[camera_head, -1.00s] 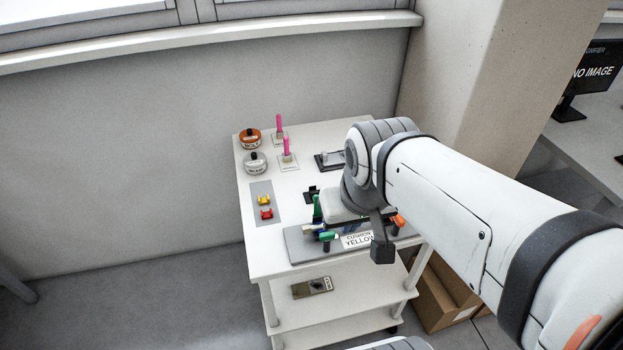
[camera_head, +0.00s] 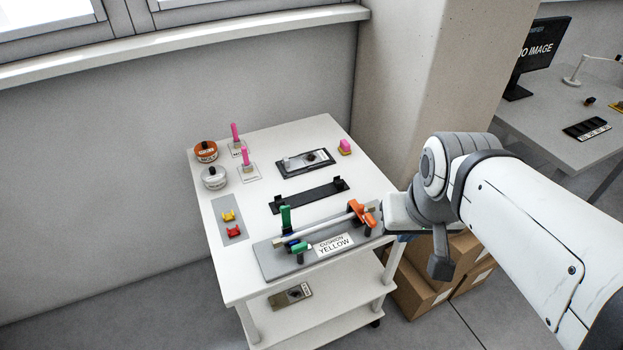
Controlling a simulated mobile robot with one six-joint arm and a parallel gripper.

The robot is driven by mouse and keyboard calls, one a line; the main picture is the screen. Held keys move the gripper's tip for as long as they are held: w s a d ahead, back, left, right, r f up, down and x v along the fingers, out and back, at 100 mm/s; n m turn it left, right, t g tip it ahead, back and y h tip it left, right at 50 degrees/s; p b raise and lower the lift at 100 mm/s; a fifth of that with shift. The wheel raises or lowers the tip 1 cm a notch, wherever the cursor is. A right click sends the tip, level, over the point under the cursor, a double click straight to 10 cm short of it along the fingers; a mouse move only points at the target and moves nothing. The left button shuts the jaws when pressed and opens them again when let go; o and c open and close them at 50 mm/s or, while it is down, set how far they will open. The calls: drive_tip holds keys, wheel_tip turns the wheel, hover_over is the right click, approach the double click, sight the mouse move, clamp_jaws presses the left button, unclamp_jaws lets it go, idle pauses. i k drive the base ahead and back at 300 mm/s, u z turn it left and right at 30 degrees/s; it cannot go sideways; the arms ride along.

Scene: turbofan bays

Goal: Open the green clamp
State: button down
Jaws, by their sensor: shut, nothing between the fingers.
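The green clamp (camera_head: 286,218) is at the left end of the grey fixture plate (camera_head: 272,266) on the white cart. Its green handle stands upright, and a lower green part is near the plate's front. A pale rod (camera_head: 325,226) runs from the green clamp to the orange clamp (camera_head: 359,211) at the right end. My gripper (camera_head: 400,214) is at the cart's right edge, to the right of the orange clamp and apart from the green clamp. It is shut and empty; its fingertips are hard to make out.
A "CUSHION YELLOW" label (camera_head: 333,244) lies on the plate. A black bracket (camera_head: 309,195) lies behind it. Two round tins, pink posts and small yellow and red pieces occupy the cart's left side. Cardboard boxes (camera_head: 412,291) stand on the floor at right.

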sight(286, 210)
drive_tip(key=z, duration=0.25)
drive_tip(key=k, duration=1.05)
drive_tip(key=u, duration=0.95)
drive_tip(key=i, duration=1)
drive_tip(key=u, duration=0.05)
